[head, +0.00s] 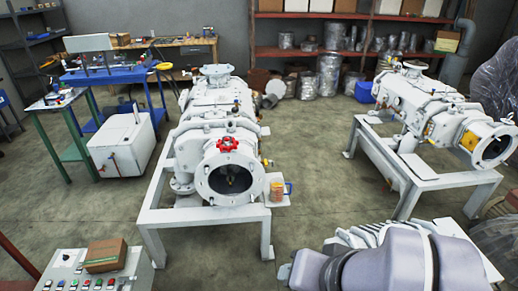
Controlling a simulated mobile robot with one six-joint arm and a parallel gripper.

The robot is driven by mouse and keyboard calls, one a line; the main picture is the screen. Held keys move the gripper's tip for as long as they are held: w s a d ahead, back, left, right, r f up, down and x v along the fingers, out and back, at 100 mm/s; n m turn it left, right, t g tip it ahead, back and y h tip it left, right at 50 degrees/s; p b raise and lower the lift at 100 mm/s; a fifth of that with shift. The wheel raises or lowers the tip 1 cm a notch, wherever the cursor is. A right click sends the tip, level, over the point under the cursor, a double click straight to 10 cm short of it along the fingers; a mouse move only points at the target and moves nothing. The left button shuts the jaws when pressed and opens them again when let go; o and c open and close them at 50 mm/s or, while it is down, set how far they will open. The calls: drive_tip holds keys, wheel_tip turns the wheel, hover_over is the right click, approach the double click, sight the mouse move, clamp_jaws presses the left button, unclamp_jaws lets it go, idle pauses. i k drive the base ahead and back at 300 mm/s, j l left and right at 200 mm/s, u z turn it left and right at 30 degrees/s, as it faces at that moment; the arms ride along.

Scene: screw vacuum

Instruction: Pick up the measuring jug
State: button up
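The measuring jug (277,190) is small, with orange-yellow contents or colouring and what looks like a blue handle on its right side. It stands upright on the front right corner of the white metal frame (207,214) under the middle vacuum pump (215,140), just right of the pump's round open flange. Part of my grey arm fills the bottom right of the head view, nearer the camera than the jug and apart from it in the picture. My gripper's fingers cannot be made out.
A red handwheel (227,145) sits on top of the pump's front. A second pump (440,108) stands on its frame at right. A control box (95,272) with a cardboard box (105,255) is at bottom left. Open floor (322,190) lies between the pumps.

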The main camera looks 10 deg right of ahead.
sight(277, 193)
drive_tip(key=i+j+z, duration=1.6)
drive_tip(key=j+z, duration=0.15)
drive_tip(key=i+j+z, duration=0.1)
drive_tip(key=j+z, duration=0.15)
drive_tip(key=j, duration=0.15)
